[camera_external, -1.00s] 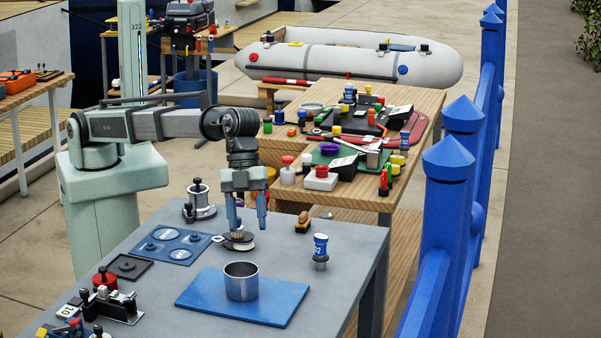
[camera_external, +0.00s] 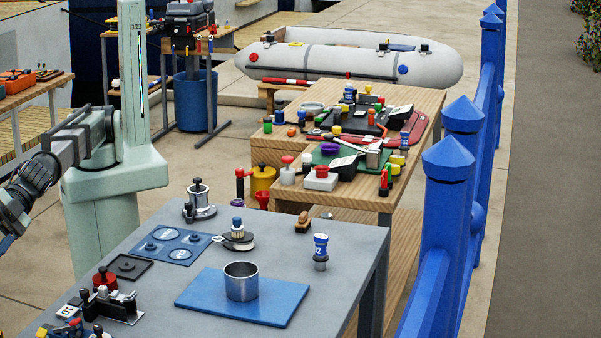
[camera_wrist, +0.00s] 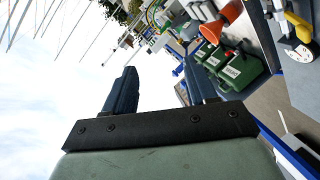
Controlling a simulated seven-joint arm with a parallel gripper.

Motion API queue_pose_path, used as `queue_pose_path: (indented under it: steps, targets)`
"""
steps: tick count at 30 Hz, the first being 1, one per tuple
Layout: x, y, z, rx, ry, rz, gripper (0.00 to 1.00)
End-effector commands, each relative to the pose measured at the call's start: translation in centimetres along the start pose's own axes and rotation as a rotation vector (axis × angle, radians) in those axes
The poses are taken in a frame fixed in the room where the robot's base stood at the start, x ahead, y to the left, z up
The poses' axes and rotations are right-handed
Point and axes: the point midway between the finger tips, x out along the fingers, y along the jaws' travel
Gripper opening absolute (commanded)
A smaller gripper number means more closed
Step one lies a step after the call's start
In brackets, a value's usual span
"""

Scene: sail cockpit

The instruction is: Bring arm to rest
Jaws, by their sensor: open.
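My gripper (camera_wrist: 160,90) shows in the wrist view with its two dark fingers apart and nothing between them. In the external view my arm is swung to the left, off the grey table, and its end is cut off by the left edge of the picture. The wrist view is tilted, with sky on the left and dock equipment on the upper right. The grey table (camera_external: 200,258) has no part of my arm over it.
On the grey table, a metal cup (camera_external: 241,282) stands on a blue mat (camera_external: 283,305). A blue-topped piece (camera_external: 237,233), a blue-capped bottle (camera_external: 320,250) and a winch-like piece (camera_external: 199,203) stand nearby. A cluttered wooden table (camera_external: 425,105) and blue posts (camera_external: 446,220) lie beyond.

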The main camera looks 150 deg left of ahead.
Motion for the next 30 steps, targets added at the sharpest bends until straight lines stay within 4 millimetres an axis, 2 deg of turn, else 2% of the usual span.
queue_pose_path:
  steps: [1,3,8,11,14,20,23,30]
  targets:
    - [0.9,1.7,1.6,-0.051,0.005,0.029,0.56]
    - [1.8,3.4,3.3,-0.121,0.014,0.064,0.56]
    - [3.2,5.9,7.3,-0.261,0.019,0.117,0.56]
    - [4.0,5.6,10.3,-0.337,0.012,0.124,0.56]
    - [4.2,3.7,12.4,-0.367,0.0,0.105,0.56]
    - [4.1,-2.1,15.9,-0.36,-0.034,0.029,0.56]
    - [3.5,-6.3,17.8,-0.336,-0.06,-0.028,0.56]
    - [0.3,-19.2,23.0,-0.245,-0.159,-0.213,0.56]
